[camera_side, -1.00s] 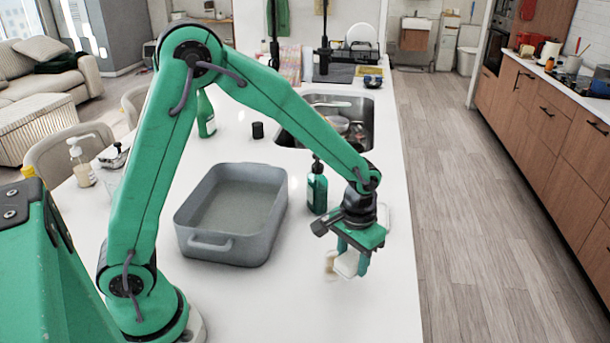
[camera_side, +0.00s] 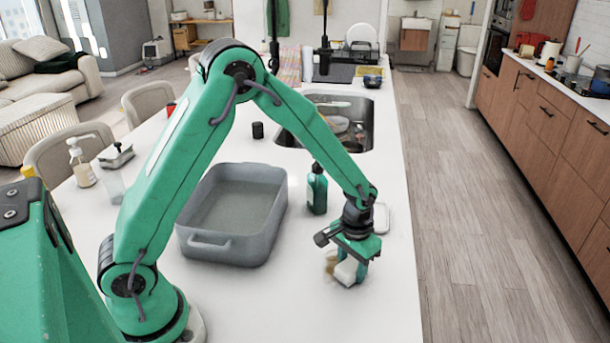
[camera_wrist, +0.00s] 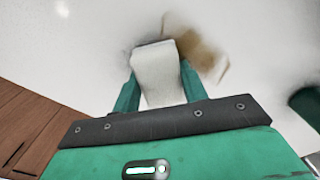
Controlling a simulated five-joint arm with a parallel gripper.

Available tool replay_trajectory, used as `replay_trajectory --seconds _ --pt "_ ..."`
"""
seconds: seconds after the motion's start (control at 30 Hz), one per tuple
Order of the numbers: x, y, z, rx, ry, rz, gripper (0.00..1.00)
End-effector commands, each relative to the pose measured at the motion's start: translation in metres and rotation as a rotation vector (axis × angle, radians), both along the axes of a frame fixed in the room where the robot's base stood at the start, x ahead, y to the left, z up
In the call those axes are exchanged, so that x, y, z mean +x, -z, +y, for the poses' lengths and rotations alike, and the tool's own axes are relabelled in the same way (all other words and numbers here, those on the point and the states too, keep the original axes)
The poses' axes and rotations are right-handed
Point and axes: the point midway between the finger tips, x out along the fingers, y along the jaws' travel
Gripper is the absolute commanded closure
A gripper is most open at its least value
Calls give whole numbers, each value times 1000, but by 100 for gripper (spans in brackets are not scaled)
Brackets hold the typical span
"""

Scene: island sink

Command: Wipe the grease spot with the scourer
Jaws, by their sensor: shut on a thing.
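The scourer (camera_wrist: 157,72) is a pale, whitish block held between the two green fingers of my gripper (camera_wrist: 158,84). In the side view the scourer (camera_side: 346,271) hangs below my gripper (camera_side: 352,262), low at the white counter; whether it touches the surface I cannot tell for certain. The grease spot (camera_wrist: 207,56) is a brown, smeared patch right beside the scourer, on its right in the wrist view. In the side view the spot (camera_side: 330,263) shows just left of the scourer. Part of the spot may be hidden under the scourer.
A grey roasting pan (camera_side: 208,243) stands left of my gripper. A green pump bottle (camera_side: 317,190) stands behind it. A white dish (camera_side: 382,218) lies behind my gripper near the right counter edge. The sink (camera_side: 362,137) is farther back. The front counter is clear.

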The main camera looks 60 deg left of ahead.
Motion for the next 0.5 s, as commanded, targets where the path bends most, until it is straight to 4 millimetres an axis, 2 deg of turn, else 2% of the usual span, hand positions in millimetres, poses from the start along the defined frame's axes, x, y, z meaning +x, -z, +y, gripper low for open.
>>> replay_trajectory --seconds 0.5 --pt "33 0 34 0 -2 1 79"
